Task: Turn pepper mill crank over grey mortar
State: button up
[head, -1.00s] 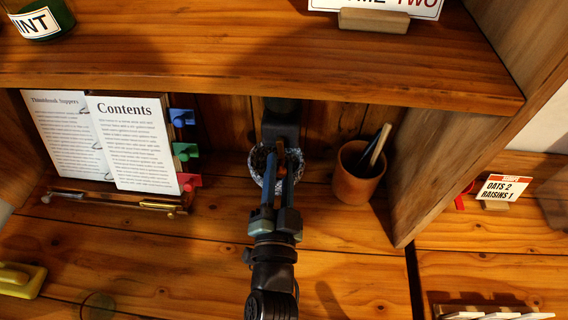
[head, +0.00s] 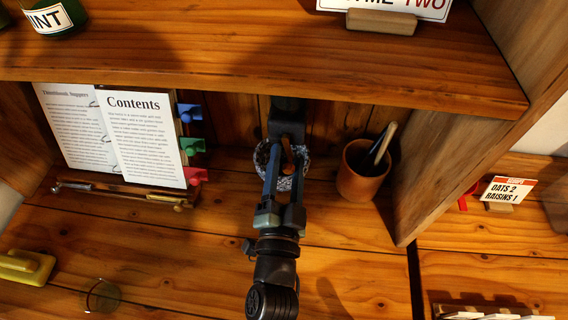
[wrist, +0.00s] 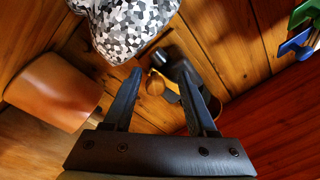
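The pepper mill (head: 287,118) is dark and stands at the back of the shelf bay, close behind the mortar. Its crank ends in a brown knob, seen in the wrist view (wrist: 155,84). The mortar (head: 262,157) is a bowl speckled grey, black and white, partly hidden behind my fingers; it also shows at the top of the wrist view (wrist: 130,28). My gripper (head: 286,152) is open, its fingers reaching over the mortar. In the wrist view the knob appears between the two fingers (wrist: 160,74), with gaps on both sides.
A terracotta pot (head: 360,178) with pens stands right of the mortar. An open book (head: 140,140) on a stand with coloured clips (head: 192,146) is at the left. The upper shelf (head: 250,75) overhangs, and an upright panel (head: 445,150) closes the right side.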

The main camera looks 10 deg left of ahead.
jog(key=shift+s+a+f, duration=0.1)
jog(key=shift+a+f, duration=0.1)
jog(key=shift+a, duration=0.05)
jog(key=shift+s+f, duration=0.1)
jog(key=shift+s, duration=0.1)
jog(key=s+b, duration=0.3)
jog(key=s, duration=0.9)
jog(key=shift+s+d+f+b, duration=0.2)
jog(key=shift+d+f+b, duration=0.1)
jog(key=shift+f, duration=0.05)
